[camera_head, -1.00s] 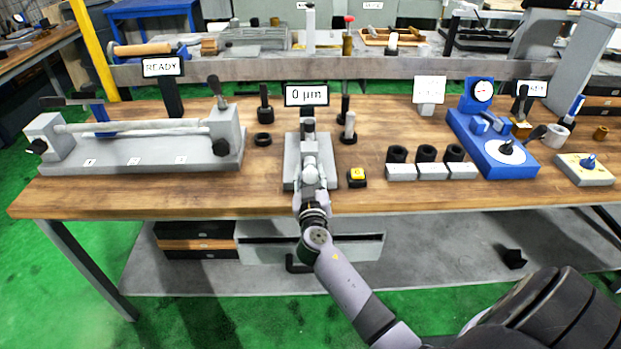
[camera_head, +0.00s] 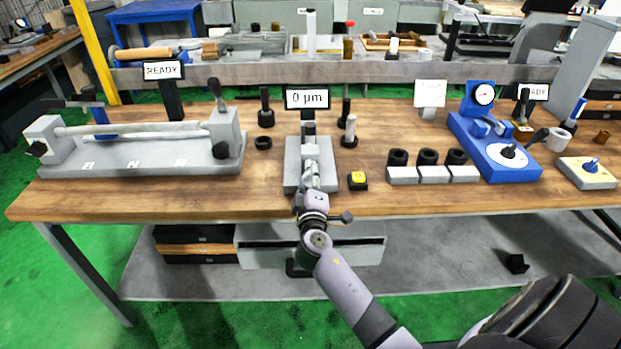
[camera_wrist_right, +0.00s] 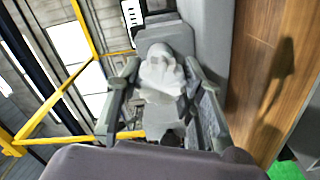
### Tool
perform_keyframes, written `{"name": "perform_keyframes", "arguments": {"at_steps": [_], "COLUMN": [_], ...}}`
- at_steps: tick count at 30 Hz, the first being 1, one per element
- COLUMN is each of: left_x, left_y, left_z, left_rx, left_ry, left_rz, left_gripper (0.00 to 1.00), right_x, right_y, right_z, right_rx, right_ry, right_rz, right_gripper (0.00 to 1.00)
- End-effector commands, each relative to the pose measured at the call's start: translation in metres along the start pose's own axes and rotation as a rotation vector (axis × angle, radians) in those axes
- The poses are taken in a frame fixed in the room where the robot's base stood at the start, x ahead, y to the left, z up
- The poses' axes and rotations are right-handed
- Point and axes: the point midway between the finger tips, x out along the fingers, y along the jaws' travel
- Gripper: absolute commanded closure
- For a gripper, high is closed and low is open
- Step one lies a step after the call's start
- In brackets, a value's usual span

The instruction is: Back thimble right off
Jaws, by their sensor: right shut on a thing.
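The grey gauge stand (camera_head: 291,170) stands at the middle of the bench's front, with a display (camera_head: 307,98) reading "0 µm" behind it. My right gripper (camera_head: 311,172) reaches over the stand from the front and covers much of its middle. In the right wrist view, a pale grey rounded part, which I take as the thimble (camera_wrist_right: 160,72), lies between the fingers of my right gripper (camera_wrist_right: 163,88). The gripper is shut on it. The exact finger contact is hard to make out. My left gripper is not in view.
A yellow-topped button block (camera_head: 357,180) sits close right of the stand. Beyond it are grey blocks with black rings (camera_head: 433,174) and a blue gauge fixture (camera_head: 495,150). A long grey fixture (camera_head: 140,170) stands at left. A black ring (camera_head: 263,142) and upright pins flank the stand.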

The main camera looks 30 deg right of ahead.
Motion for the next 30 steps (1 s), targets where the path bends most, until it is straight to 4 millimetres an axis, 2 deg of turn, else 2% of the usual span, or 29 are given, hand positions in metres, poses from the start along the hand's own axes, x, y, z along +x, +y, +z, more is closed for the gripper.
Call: {"name": "perform_keyframes", "arguments": {"at_steps": [30], "left_x": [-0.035], "left_y": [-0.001], "left_z": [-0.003], "left_rx": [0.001], "left_ry": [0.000], "left_rz": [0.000], "left_gripper": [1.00], "right_x": [0.000], "right_y": [-0.001], "right_z": [0.000], "right_rx": [-0.969], "right_ry": [0.002], "right_rz": [-0.001], "right_gripper": [0.93]}}
